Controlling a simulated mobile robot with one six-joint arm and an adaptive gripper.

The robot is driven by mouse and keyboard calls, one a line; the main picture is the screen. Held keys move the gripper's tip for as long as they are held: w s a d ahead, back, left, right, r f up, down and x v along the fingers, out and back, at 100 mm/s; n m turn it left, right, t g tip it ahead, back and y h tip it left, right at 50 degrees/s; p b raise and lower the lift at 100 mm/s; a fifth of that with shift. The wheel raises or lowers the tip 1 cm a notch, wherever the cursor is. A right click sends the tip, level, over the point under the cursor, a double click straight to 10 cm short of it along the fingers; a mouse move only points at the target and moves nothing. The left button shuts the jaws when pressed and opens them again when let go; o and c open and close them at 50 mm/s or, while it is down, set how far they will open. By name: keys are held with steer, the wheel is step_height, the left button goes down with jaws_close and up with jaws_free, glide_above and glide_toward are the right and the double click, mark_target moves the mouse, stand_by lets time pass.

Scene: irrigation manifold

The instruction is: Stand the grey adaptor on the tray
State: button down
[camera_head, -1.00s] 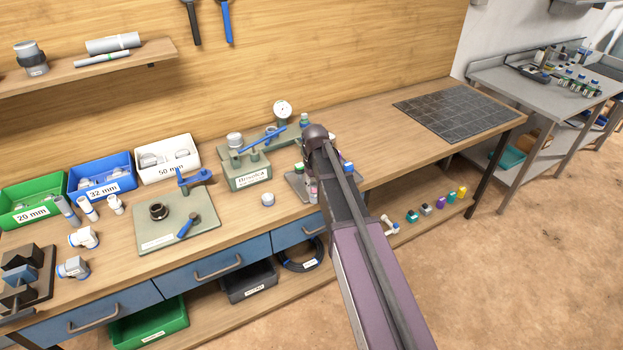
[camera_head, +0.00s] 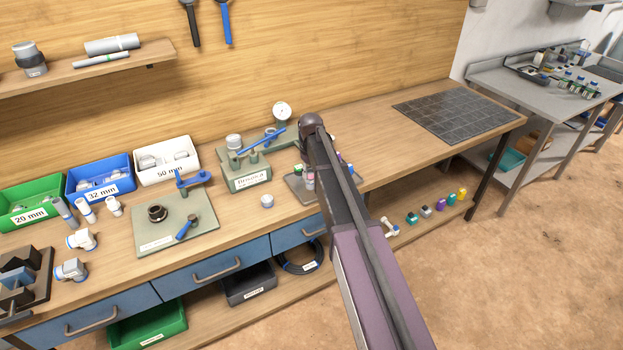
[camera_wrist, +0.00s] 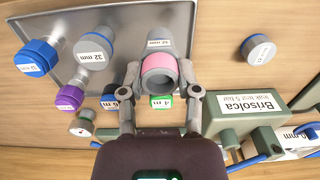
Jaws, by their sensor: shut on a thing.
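The grey adaptor (camera_wrist: 158,45) has a pink band and a label on its grey part. It sits between the fingertips of my gripper (camera_wrist: 160,80) in the wrist view, and the fingers are shut on it. It is over the edge area of the metal tray (camera_wrist: 120,25); I cannot tell whether it touches the tray. In the head view, my arm hides most of the gripper and part of the tray (camera_head: 296,187).
On the tray are a grey-blue 32 mm fitting (camera_wrist: 94,47), a blue fitting (camera_wrist: 36,57) and a purple one (camera_wrist: 70,96). A green fitting (camera_wrist: 162,102) is close to my fingers. A loose round cap (camera_wrist: 258,50) and the green test stand (camera_wrist: 245,112) are to the right.

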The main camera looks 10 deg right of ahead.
mark_target(310, 178)
steer(key=shift+w, duration=0.55)
step_height(310, 178, down, 4)
steer(key=b, duration=0.3)
steer(key=shift+r+b, duration=0.15)
steer(key=shift+b, duration=0.15)
steer(key=shift+c, duration=1.6)
jaws_free()
steer(key=shift+r, duration=0.1)
step_height(310, 178, up, 12)
steer(key=p, duration=1.2)
